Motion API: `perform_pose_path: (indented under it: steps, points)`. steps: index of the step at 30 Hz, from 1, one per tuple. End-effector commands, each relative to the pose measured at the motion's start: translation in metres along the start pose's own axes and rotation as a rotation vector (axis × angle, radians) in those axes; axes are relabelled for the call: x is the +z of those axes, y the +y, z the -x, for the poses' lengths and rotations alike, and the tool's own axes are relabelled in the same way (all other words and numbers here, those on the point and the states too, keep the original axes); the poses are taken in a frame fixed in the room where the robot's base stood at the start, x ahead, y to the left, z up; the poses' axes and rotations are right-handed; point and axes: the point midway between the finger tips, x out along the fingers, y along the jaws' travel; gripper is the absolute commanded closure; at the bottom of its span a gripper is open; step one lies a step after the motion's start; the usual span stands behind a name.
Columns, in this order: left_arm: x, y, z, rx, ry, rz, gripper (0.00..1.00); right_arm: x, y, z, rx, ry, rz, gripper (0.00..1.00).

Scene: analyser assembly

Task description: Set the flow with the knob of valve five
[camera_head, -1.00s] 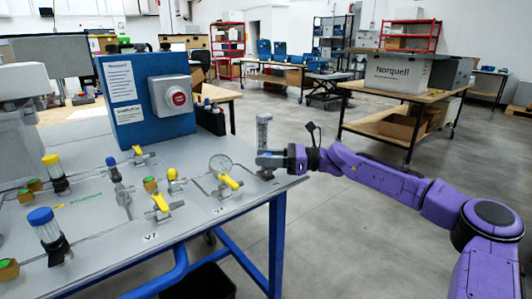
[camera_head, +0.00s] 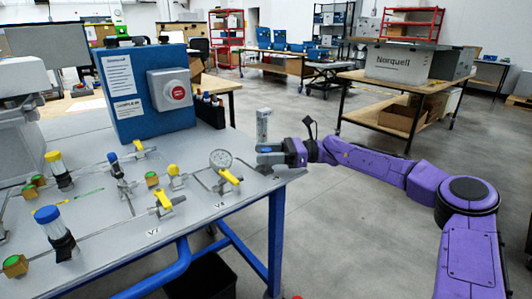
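My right gripper (camera_head: 264,158) reaches in from the right over the table's right corner. Its fingers are at the foot of an upright clear tube with a grey top, a flow meter (camera_head: 263,126). A small blue part shows at the fingers; I cannot tell whether it belongs to the gripper or the valve. The knob of valve five is not clearly visible, as the fingers cover that spot. Whether the fingers are open or closed on something is too small to tell. My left gripper is not in view.
A blue box (camera_head: 130,100) with a red button stands behind. Open floor lies right of the table.

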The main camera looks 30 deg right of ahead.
Motion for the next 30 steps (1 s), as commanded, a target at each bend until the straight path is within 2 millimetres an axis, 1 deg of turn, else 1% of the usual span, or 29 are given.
perform_pose_path:
  steps: [7,9,11,18,21,25,30]
  points:
    - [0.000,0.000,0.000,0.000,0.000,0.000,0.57,0.002,0.000,0.000,-0.001,-0.002,0.001,0.45]
    - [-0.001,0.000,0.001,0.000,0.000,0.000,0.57,0.003,-0.001,0.004,-0.002,-0.003,0.002,0.45]
    - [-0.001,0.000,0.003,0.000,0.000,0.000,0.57,0.004,-0.001,0.013,-0.004,-0.005,0.003,0.45]
    - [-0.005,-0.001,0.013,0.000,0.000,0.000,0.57,0.004,-0.001,0.070,-0.006,-0.004,0.002,0.45]
    - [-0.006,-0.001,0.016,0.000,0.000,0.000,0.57,0.003,-0.001,0.089,-0.004,-0.004,0.002,0.45]
    - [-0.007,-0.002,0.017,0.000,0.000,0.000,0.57,0.001,0.000,0.103,-0.002,-0.003,0.001,0.45]
    - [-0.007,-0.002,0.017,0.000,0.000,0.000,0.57,0.000,0.000,0.106,-0.001,-0.002,0.000,0.45]
